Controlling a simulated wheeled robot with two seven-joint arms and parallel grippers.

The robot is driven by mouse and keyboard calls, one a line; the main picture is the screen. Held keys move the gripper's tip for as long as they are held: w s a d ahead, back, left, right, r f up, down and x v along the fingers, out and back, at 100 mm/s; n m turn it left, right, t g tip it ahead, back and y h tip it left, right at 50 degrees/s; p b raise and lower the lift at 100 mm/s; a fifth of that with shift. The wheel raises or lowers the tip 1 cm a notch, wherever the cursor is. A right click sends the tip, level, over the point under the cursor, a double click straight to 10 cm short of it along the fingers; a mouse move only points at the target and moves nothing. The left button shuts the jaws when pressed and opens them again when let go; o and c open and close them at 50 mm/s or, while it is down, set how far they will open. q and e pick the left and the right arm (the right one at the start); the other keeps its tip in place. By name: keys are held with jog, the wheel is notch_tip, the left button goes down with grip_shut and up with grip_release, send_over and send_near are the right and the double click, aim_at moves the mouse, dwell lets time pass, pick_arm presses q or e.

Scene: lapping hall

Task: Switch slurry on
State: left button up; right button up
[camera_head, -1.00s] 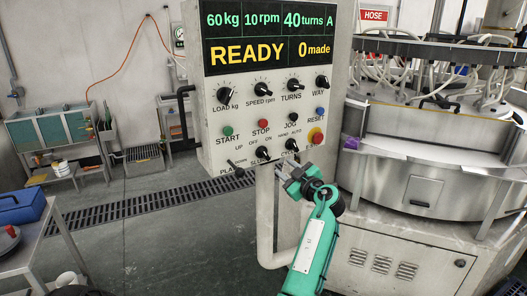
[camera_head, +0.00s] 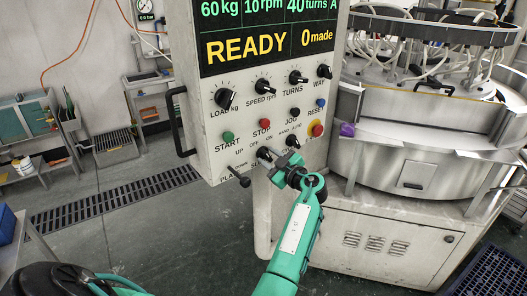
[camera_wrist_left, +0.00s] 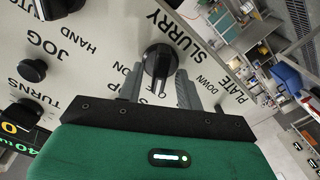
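The slurry switch is a black rotary knob (camera_wrist_left: 158,60) below the SLURRY lettering in the left wrist view, with OFF and ON marks beside it. It also shows in the head view as the knob (camera_head: 264,153) in the panel's lower row. My left gripper (camera_head: 274,160) is at this knob. In the left wrist view its two grey fingers (camera_wrist_left: 159,82) stand on either side of the knob, with narrow gaps. My right gripper is not in view.
The control panel (camera_head: 205,160) reads READY and 0 made. The plate lever (camera_head: 239,176) is left of the slurry knob. The lapping machine (camera_head: 420,165) stands at right.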

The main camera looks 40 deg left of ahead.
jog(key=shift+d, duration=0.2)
pick_arm(q)
jog(key=shift+d, duration=0.1)
jog(key=shift+c, duration=1)
grip_shut()
jog(key=shift+f+m+b, duration=0.1)
jog(key=shift+m+b, duration=0.3)
jog(key=shift+b, duration=0.45)
jog(key=m+b, duration=0.3)
jog(key=b, duration=0.2)
jog(key=shift+w+f+m, duration=0.1)
jog(key=shift+m, duration=0.3)
jog(key=shift+m+b, duration=0.8)
jog(key=shift+m, duration=0.1)
jog(key=shift+w+r+m+b, duration=0.15)
jog(key=shift+m+b, duration=0.25)
jog(key=shift+m, duration=0.4)
jog(key=shift+r+m+b, duration=0.15)
jog(key=shift+m+b, duration=0.25)
jog(key=shift+m, duration=1.5)
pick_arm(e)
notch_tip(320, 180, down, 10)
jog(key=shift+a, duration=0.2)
